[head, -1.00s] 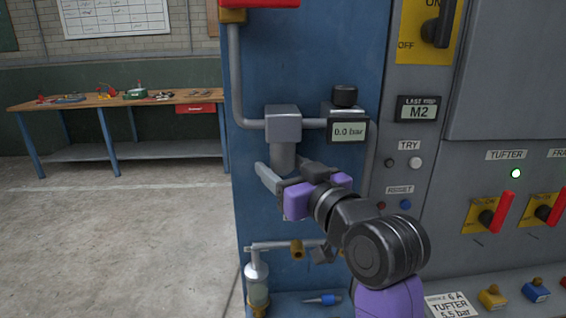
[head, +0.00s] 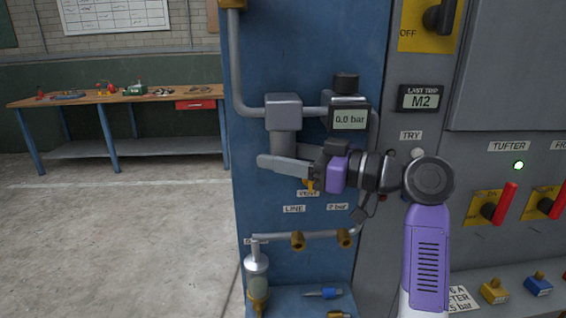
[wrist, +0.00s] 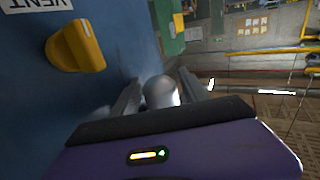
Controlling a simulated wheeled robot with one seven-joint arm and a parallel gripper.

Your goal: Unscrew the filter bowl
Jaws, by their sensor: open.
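The filter bowl (head: 283,144) is a grey cylinder hanging under the square grey filter head (head: 284,111) on the blue panel. My gripper (head: 270,163) comes in level from the right, its fingers across the bowl's lower part and hiding it. In the wrist view the bowl's rounded grey end (wrist: 161,92) shows between the two spread fingers. My gripper is open, with the bowl between its fingers; I cannot tell whether either finger touches it.
A gauge (head: 349,119) reads 0.0 bar, right of the filter head. The yellow vent knob (wrist: 76,46) is close to my gripper. A lower pipe (head: 320,236) with brass fittings runs below. A workbench (head: 118,98) stands at the back left.

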